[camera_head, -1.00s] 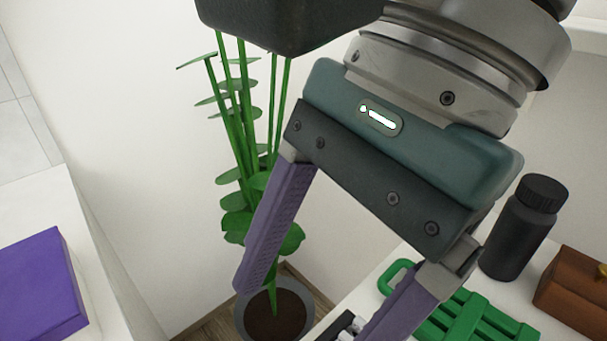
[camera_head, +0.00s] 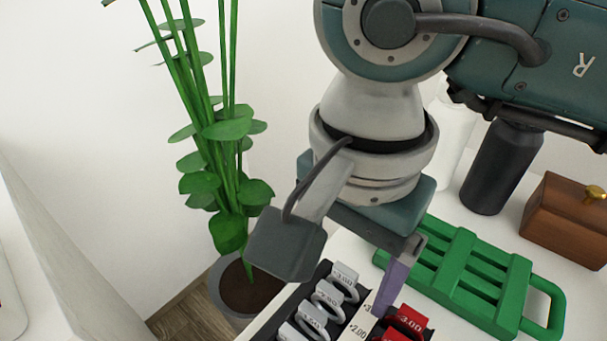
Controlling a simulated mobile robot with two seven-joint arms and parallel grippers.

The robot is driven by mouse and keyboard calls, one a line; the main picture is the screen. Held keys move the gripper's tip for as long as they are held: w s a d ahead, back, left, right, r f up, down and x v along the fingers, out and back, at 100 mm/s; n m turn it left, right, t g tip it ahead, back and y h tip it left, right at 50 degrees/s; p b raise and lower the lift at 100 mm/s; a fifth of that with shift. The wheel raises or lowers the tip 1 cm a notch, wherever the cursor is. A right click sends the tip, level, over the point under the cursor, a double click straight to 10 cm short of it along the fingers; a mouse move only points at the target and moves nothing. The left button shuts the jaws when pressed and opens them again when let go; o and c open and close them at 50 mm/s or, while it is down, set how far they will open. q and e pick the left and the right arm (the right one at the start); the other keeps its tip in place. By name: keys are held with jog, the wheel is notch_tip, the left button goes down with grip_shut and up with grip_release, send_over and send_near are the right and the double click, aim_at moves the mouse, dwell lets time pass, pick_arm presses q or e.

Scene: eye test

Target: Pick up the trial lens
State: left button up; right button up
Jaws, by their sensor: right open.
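Several trial lenses stand in a dark lens case (camera_head: 262,334) at the bottom of the head view. Grey-tabbed lenses (camera_head: 329,296) form a row on the left, and red-tabbed lenses (camera_head: 406,320) are on the right. A white strip with printed numbers (camera_head: 357,331) runs between the rows. My right gripper (camera_head: 388,290) is open, above the case. One purple finger points down near the strip and the red tabs; the other is hidden behind the dark block on my wrist. I see no lens held. My left gripper is out of view.
A green slatted rack with a handle (camera_head: 462,268) lies right of the case. Behind it are a black bottle (camera_head: 500,165) and a brown wooden box (camera_head: 568,222). A potted plant (camera_head: 228,128) stands left of the table, close to my wrist.

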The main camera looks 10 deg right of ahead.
jog(key=shift+f, duration=0.4)
jog(key=shift+c, duration=0.3)
grip_shut()
